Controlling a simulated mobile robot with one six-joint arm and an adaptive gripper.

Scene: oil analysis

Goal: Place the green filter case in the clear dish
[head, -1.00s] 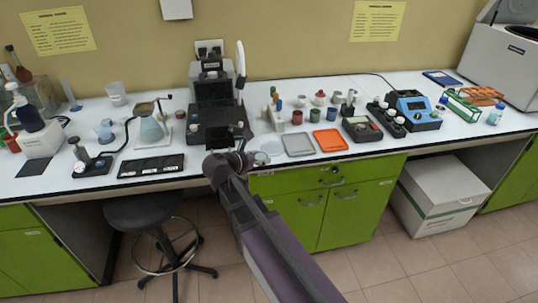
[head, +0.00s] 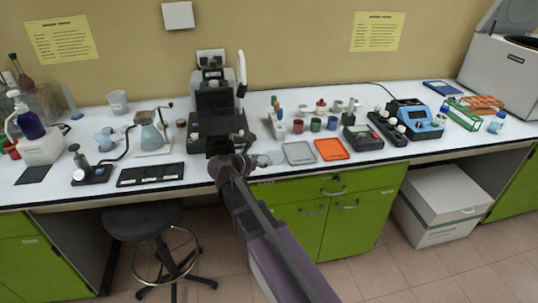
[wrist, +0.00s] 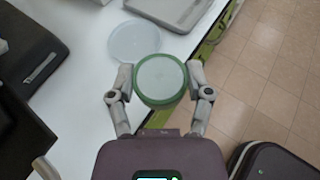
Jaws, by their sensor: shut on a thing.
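My gripper (wrist: 160,86) is shut on the green filter case (wrist: 160,82), a round case with a green rim and a pale top, held between its two fingers in the wrist view. The clear dish (wrist: 134,40) lies flat on the white bench just beyond the case, up and to the left in that view. The case overlaps the dish's near edge in the picture; its height above the bench is hard to tell. In the head view, the dish (head: 273,156) shows just right of my arm's end, and the case is hidden there.
A grey tray (head: 299,153) and an orange tray (head: 332,149) lie right of the dish. The black microscope (head: 214,122) stands behind and left of my arm. The bench's front edge runs close by, with a black stool (head: 143,219) below.

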